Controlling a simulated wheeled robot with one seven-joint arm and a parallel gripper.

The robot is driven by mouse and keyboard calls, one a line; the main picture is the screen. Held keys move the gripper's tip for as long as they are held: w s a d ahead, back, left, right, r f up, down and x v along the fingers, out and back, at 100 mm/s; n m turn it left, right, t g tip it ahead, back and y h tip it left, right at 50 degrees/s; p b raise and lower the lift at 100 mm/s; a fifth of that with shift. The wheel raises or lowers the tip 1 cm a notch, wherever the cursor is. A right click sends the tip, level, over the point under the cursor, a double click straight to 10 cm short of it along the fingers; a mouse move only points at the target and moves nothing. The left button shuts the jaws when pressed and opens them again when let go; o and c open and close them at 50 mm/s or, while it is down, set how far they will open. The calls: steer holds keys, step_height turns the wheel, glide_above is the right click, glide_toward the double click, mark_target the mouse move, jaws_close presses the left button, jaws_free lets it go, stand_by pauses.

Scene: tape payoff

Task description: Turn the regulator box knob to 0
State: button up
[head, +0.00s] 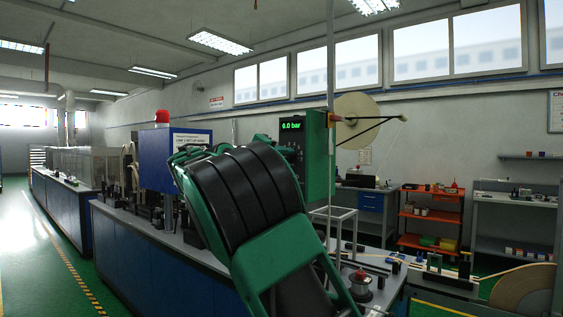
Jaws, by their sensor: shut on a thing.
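The green regulator box (318,158) stands upright right of the middle in the head view. Its small dark display (291,126) has green digits that appear to read "0.0 bar". No knob shows on the part of the box that I can see. My large green and black arm covers the middle of the view and the box's lower left side. My gripper's fingers are not visible, so I cannot see what they touch.
A tape reel (357,121) on a rod is beside the box. A blue cabinet (160,158) with a red lamp (161,117) stands left on the long bench. An orange shelf (431,216) is at the back right. The green floor at left is clear.

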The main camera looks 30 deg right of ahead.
steer(key=shift+w+a+f, duration=0.1)
steer(key=shift+w+a, duration=0.15)
steer(key=shift+a, duration=0.05)
steer(key=o, duration=1.1)
steer(key=shift+c, duration=0.2)
steer(key=shift+s+d, duration=0.1)
steer(key=shift+d, duration=0.05)
steer(key=v, duration=1)
steer(key=shift+a, duration=0.4)
